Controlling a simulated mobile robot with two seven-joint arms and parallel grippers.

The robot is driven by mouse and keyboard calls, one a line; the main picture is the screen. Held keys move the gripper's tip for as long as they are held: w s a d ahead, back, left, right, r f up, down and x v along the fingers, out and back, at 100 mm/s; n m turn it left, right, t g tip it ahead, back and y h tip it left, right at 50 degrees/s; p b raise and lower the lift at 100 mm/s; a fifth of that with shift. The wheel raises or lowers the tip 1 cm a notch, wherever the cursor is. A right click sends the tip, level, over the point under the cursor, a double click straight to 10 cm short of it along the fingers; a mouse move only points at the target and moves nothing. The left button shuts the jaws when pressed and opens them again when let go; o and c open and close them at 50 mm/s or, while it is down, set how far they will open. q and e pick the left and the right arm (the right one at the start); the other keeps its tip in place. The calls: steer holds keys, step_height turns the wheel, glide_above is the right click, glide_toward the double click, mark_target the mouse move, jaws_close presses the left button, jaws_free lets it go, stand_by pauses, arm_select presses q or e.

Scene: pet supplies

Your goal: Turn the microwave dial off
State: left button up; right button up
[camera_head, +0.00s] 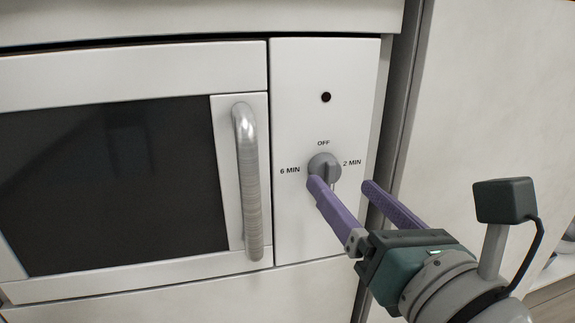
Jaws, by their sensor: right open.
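The microwave (323,228) fills the left and middle of the view, with a white front panel. Its grey round dial (324,163) sits on the panel, with "OFF" above it, "6 MIN" to its left and "2 MIN" to its right. The dial's raised grip stands roughly upright, and its pointing end is hard to tell. My right gripper (342,184) comes in from the lower right with its purple fingers apart. One fingertip is at the dial's lower left edge, the other to its lower right. Contact cannot be told. My left gripper is not in view.
A vertical metal door handle (249,180) stands out left of the dial, beside the dark door window (110,185). A small dark round spot (326,97) is above the dial. A pale cabinet panel (490,95) is at the right, past a narrow gap.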

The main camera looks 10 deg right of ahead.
mark_target(334, 178)
steer(key=shift+w+a, duration=0.15)
steer(key=shift+w, duration=0.8)
steer(key=shift+w+a, duration=0.1)
steer(key=shift+w, duration=0.8)
jaws_close()
